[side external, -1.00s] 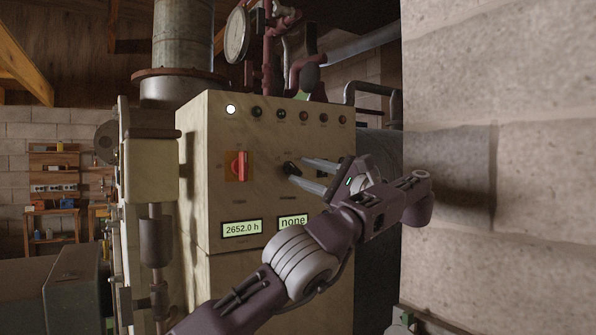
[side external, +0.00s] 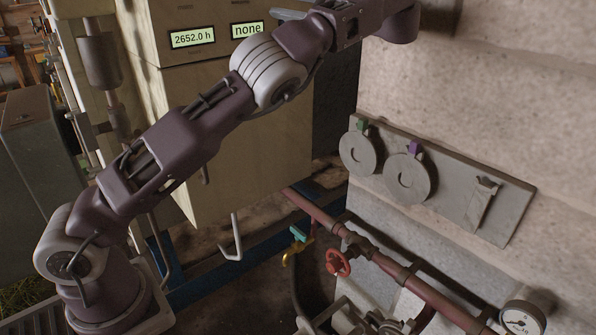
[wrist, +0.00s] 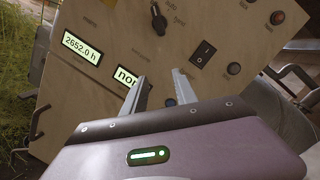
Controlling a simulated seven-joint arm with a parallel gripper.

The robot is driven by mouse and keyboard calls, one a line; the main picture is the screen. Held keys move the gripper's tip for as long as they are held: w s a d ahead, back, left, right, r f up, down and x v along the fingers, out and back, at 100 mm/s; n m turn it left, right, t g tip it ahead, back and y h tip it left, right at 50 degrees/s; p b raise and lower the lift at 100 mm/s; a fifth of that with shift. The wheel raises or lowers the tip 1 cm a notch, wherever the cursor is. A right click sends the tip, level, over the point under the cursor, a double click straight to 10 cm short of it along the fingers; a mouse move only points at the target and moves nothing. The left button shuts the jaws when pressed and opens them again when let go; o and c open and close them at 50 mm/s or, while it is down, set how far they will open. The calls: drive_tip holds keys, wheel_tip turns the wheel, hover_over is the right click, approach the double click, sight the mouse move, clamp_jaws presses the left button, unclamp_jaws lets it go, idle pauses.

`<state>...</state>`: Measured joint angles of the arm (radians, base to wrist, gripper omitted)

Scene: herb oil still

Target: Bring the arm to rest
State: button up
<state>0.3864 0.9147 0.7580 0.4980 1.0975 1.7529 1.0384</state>
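My gripper (wrist: 160,80) shows in the wrist view with its two grey fingers apart and nothing between them. A black rocker switch (wrist: 203,54) is to the right of the knob. Only part of a finger shows there.
The cabinet (side external: 245,125) also shows in the side view, with an hours display (side external: 192,38) reading 2652.0 h. A stone wall with a grey plate (side external: 455,200) bearing round discs is on the right. Below are a red pipe (side external: 405,277), a red valve wheel (side external: 338,262) and a gauge (side external: 522,318).

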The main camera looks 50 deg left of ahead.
wheel_tip(320, 180, down, 11)
drive_tip(key=w+a+m+t+h, duration=0.1)
drive_tip(key=w+m+t+h, duration=0.2)
drive_tip(key=h, duration=0.2)
drive_tip(key=s+d+f+n+t+h, duration=0.2)
drive_tip(key=s+d, duration=0.4)
drive_tip(key=s, duration=0.5)
drive_tip(key=s+d+f+n+t+h, duration=0.2)
drive_tip(key=s+d+f+n+h, duration=0.2)
drive_tip(key=s, duration=0.8)
drive_tip(key=s+d+f+n+t+h, duration=0.1)
drive_tip(key=s+d+f+n+h, duration=0.2)
drive_tip(key=s+d+h, duration=0.4)
drive_tip(key=s+d+f, duration=0.1)
drive_tip(key=s, duration=0.4)
drive_tip(key=shift+d+n+t+h, duration=0.15)
drive_tip(key=shift+n+t+h, duration=0.15)
drive_tip(key=shift+n+t, duration=0.1)
